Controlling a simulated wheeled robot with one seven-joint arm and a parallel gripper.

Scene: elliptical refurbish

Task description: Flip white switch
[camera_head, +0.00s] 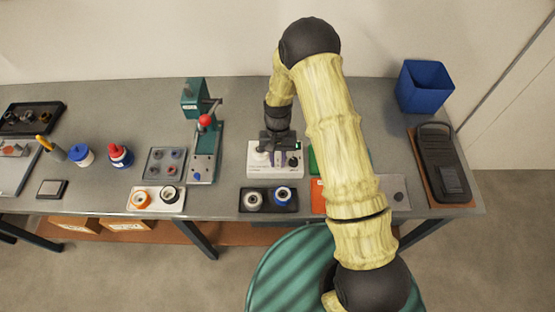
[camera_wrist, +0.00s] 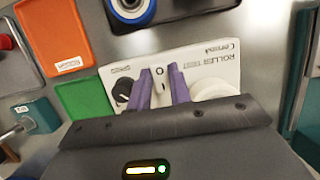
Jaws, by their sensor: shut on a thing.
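The white roller tester box (camera_head: 262,171) stands on the grey workbench, and it also shows in the wrist view (camera_wrist: 212,62) with printed lettering. My gripper (camera_head: 278,150) reaches down onto it from above. In the wrist view, its two purple fingers (camera_wrist: 161,82) are closed around the small white switch (camera_wrist: 160,88), which sits beside an "O" mark. A black knob (camera_wrist: 123,90) is left of the fingers and a white roller (camera_wrist: 214,89) is right of them. The lower part of the switch is hidden by my gripper body.
A dark tray (camera_head: 268,209) with two rings lies in front of the box. A green press (camera_head: 204,140) stands left. Green (camera_wrist: 84,98) and orange (camera_wrist: 52,40) trays lie beside the box. A blue bin (camera_head: 424,86) is at the back right.

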